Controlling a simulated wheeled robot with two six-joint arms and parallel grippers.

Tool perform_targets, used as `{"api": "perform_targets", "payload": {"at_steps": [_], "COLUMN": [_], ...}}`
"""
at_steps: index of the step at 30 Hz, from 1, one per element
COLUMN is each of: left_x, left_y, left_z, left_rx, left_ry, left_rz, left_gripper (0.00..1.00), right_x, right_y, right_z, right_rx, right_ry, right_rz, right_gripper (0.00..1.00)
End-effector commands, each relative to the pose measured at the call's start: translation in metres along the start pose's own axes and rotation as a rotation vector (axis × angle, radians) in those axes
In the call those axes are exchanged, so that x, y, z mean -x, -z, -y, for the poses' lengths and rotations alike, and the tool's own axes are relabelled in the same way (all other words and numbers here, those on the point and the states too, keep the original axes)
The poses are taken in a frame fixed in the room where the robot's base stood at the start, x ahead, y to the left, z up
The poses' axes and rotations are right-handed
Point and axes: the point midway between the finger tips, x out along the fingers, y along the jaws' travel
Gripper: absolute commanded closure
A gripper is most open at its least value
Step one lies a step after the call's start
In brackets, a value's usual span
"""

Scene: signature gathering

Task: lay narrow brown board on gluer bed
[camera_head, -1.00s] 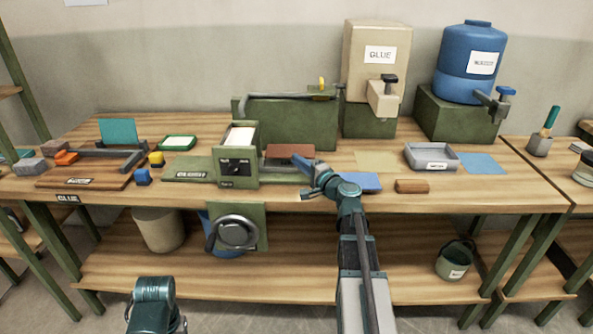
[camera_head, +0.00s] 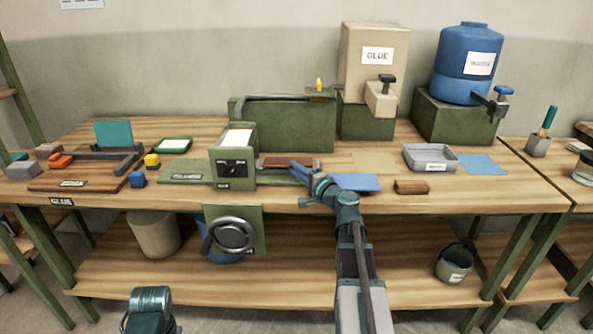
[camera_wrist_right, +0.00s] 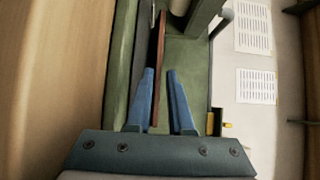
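The narrow brown board (camera_head: 276,162) is low over the green gluer bed (camera_head: 272,180), just right of the gluer's upright housing (camera_head: 233,155). In the right wrist view the board (camera_wrist_right: 160,45) appears as a thin strip, edge-on, running between the fingers. My right gripper (camera_head: 294,170) is at the board's right end. Its blue fingers (camera_wrist_right: 161,98) are apart, with the board close to the left finger and a gap to the right one. I cannot tell whether the board rests fully on the bed. Only part of my left arm shows at the bottom; its gripper is out of view.
A blue sheet (camera_head: 356,182) and a small brown block (camera_head: 411,187) lie right of my right gripper. A grey tray (camera_head: 430,157) is further right. The glue tank (camera_head: 374,65) and blue barrel (camera_head: 468,65) stand behind. A crank wheel (camera_head: 233,234) hangs at the front.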

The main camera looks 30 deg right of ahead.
Motion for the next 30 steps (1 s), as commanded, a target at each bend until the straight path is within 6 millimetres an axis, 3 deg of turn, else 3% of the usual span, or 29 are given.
{"api": "perform_targets", "payload": {"at_steps": [3, 11, 17, 30], "left_x": [0.0, 0.001, 0.017, 0.011], "left_y": [0.0, 0.0, -0.001, -0.001], "left_z": [0.0, 0.0, 0.002, 0.001], "left_rx": [0.0, 0.0, 0.0, 0.0], "left_ry": [0.0, 0.0, 0.0, 0.0], "left_rz": [0.0, 0.0, 0.0, 0.0], "left_gripper": [0.39, 0.39, 0.39, 0.39], "right_x": [0.0, 0.0, 0.0, 0.093], "right_y": [0.0, 0.0, 0.0, -0.001], "right_z": [0.0, 0.001, 0.017, 0.012], "right_rx": [0.0, 0.0, 0.0, 0.0], "right_ry": [0.0, 0.0, 0.0, 0.0], "right_rz": [0.0, 0.0, 0.0, -0.003], "right_gripper": [0.61, 0.61, 0.61, 0.61]}}
